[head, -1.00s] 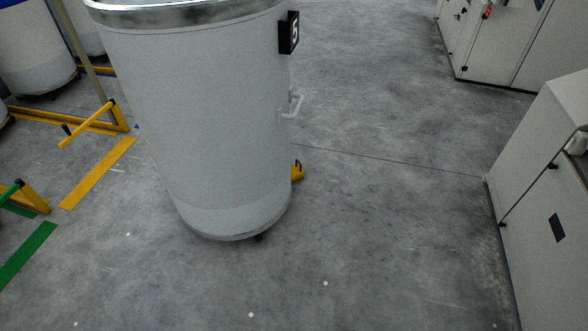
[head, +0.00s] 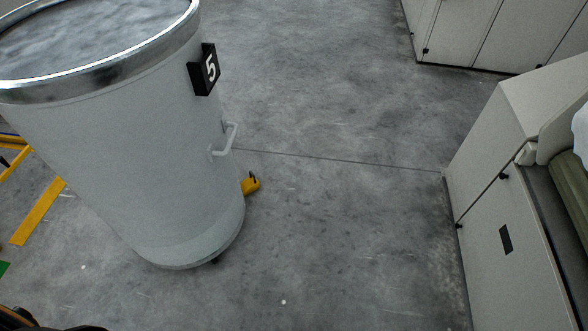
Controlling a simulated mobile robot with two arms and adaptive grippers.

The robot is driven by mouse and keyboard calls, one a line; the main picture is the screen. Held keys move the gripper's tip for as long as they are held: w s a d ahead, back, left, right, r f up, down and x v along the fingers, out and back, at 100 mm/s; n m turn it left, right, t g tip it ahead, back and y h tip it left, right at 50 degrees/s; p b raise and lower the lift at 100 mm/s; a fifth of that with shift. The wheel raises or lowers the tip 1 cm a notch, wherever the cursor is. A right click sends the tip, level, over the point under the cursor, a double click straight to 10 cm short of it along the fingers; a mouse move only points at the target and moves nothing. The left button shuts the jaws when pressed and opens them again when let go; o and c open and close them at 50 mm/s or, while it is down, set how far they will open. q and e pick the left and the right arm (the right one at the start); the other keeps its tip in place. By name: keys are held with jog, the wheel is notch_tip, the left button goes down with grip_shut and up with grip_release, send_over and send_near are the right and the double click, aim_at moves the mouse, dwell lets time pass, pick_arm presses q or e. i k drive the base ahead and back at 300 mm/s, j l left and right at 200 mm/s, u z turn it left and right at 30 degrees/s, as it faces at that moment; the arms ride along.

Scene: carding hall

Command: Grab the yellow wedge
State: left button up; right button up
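The yellow wedge (head: 251,185) lies on the floor at the right side of a large white can, close against its lower edge. The can hides part of it, and a small dark piece shows on its top. I cannot tell whether it touches the can. Neither of my grippers can be made out in the head view. A dark part of my own body shows at the bottom left corner.
The white can (head: 130,170) has a metal rim, a side handle (head: 226,140) and a black "5" plate (head: 204,69). White machine cabinets (head: 490,190) stand at the right and top right. Grey floor (head: 330,230) between is clear. Yellow rails are at far left.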

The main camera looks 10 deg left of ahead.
aim_at(251, 184)
jog(key=i+l+z, duration=0.15)
jog(key=i, duration=0.55)
jog(key=i+l+z, duration=0.1)
jog(key=i, duration=0.65)
jog(key=i+u, duration=0.15)
jog(key=i, duration=0.55)
jog(key=i+u, duration=0.1)
jog(key=i, duration=0.6)
jog(key=i+l+u, duration=0.15)
jog(key=i, duration=0.5)
jog(key=i+u, duration=0.6)
jog(key=u, duration=0.2)
jog(key=i+l+u, duration=0.1)
jog(key=i+u, duration=0.25)
jog(key=i+l+u, duration=0.2)
jog(key=u, duration=0.2)
jog(key=i+u, duration=0.15)
jog(key=u, duration=0.25)
jog(key=i+u, duration=0.15)
jog(key=u, duration=0.3)
jog(key=i+l+u, duration=0.1)
jog(key=u, duration=0.3)
jog(key=i+l+u, duration=0.1)
jog(key=u, duration=0.35)
jog(key=l+u, duration=0.4)
jog(key=i+l+u, duration=0.1)
jog(key=u, duration=0.3)
